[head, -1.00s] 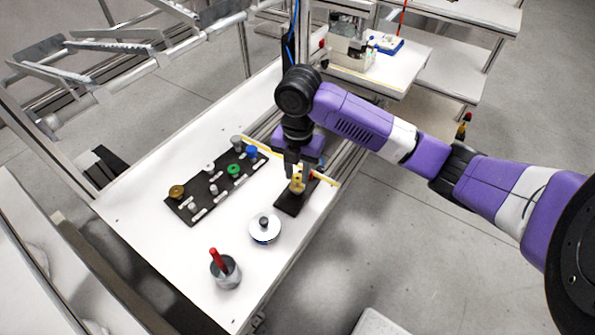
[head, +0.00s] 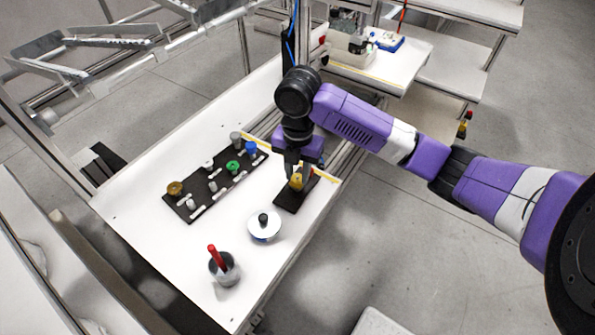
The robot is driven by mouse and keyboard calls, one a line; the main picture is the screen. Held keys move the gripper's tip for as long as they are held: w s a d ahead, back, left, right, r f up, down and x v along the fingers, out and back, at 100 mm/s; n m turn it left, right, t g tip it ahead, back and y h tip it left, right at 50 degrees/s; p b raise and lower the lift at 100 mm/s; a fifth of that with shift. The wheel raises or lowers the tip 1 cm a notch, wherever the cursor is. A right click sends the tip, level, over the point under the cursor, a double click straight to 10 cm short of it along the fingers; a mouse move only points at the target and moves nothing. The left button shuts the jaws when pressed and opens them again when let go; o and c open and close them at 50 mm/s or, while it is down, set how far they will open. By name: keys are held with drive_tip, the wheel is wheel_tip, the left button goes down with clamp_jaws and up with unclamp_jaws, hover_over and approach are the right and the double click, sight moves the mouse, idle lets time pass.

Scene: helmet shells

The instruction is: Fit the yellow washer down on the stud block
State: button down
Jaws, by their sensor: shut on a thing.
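The yellow washer (head: 296,181) is between the fingers of my gripper (head: 295,176), which is shut on it. The washer is at the stud block (head: 290,200), a dark rectangular block at the right side of the white table. My gripper points down over the block. The fingers and the washer hide the stud, so I cannot tell how far down the washer sits or whether it touches the block.
A black board (head: 193,207) with several parts, among them a green one (head: 233,166) and a blue one (head: 251,148), lies to the left. A round white-topped item with a dark knob (head: 264,228) and a grey cup with a red-handled tool (head: 226,270) stand nearer the front of the table (head: 150,245).

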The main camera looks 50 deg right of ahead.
drive_tip(key=shift+f+b, duration=0.3)
drive_tip(key=shift+f, duration=0.15)
drive_tip(key=c, duration=1)
unclamp_jaws()
drive_tip(key=shift+r, duration=3.9)
